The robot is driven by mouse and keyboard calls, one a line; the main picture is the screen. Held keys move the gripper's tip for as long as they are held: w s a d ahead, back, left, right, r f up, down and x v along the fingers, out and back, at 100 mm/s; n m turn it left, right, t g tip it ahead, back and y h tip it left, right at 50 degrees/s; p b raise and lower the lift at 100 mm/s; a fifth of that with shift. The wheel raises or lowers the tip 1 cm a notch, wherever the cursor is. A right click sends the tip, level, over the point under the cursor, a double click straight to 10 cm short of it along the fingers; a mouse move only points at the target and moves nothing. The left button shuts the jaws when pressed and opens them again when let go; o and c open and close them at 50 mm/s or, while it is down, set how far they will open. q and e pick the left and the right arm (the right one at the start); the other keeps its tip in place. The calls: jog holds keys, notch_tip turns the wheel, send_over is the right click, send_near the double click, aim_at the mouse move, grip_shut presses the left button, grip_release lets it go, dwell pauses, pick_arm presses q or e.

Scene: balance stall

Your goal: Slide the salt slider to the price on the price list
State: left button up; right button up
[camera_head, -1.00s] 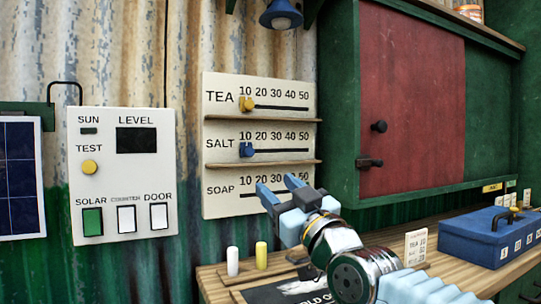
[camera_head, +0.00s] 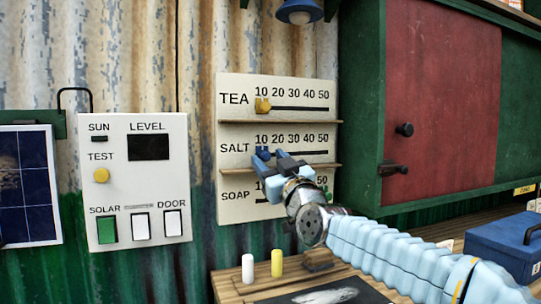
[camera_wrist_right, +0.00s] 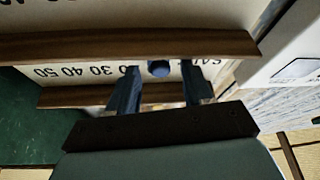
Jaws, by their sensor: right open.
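The salt slider is a blue knob (camera_wrist_right: 158,69). In the head view it sits at the left end of the SALT slot, under 10, partly covered by my gripper. My right gripper (camera_head: 272,161) is open at the SALT row of the cream price board (camera_head: 228,205). In the right wrist view its two fingers (camera_wrist_right: 158,88) stand on either side of the knob, with gaps visible. A small white card (camera_head: 446,244), probably the price list, is mostly hidden behind my right arm, and its text cannot be read. My left gripper is not in view.
A yellow tea slider (camera_head: 262,104) is at 10. Wooden ledges (camera_head: 300,167) run below the TEA and SALT rows. A control panel (camera_head: 137,185) hangs left, a red and green cabinet (camera_head: 440,100) right. White and yellow cylinders (camera_head: 247,268) stand on the counter below.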

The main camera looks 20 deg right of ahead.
jog(key=shift+w, duration=0.1)
grip_shut()
dwell(0.3)
